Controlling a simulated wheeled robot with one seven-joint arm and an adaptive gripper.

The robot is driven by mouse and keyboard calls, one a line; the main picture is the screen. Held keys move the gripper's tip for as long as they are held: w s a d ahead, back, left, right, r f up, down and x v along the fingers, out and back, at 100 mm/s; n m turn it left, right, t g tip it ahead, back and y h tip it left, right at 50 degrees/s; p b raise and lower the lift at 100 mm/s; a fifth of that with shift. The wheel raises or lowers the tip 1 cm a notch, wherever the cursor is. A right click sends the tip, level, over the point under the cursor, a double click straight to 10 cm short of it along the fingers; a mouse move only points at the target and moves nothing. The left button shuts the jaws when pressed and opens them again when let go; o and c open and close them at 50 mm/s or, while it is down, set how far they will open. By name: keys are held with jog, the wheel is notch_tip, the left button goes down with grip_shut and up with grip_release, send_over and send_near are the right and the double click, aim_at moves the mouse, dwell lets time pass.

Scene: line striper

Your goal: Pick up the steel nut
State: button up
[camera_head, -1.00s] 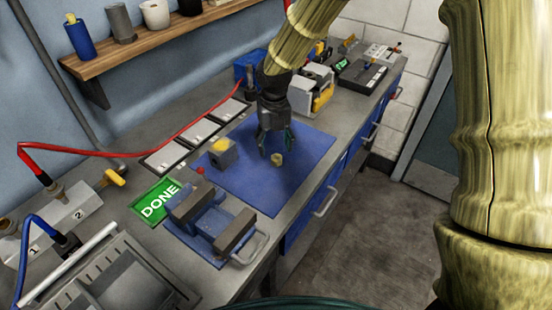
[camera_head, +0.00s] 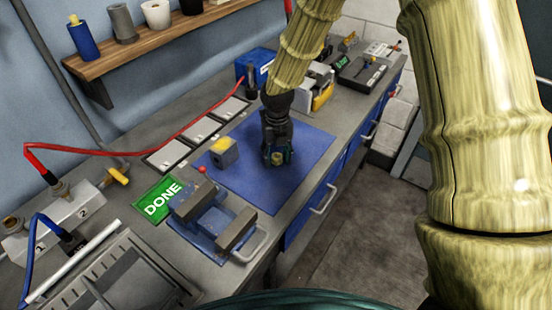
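A small pale yellow, nut-like piece (camera_head: 278,158) is on the blue mat (camera_head: 250,193); it looks more brass than steel. My gripper (camera_head: 278,160) points down over it, with a dark finger on each side of the piece. The fingers hide part of it. I cannot tell whether they touch or grip it, or whether it is still resting on the mat.
A grey block with a yellow top (camera_head: 224,152) stands left of my gripper. A blue and grey vise (camera_head: 212,219) and a green DONE plate (camera_head: 162,199) are nearer. Grey labelled plates (camera_head: 200,131) lie along the left. The mat's right side is clear.

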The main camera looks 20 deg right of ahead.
jog(key=shift+s+r, duration=0.1)
jog(key=c, duration=0.7)
jog(key=shift+o, duration=0.2)
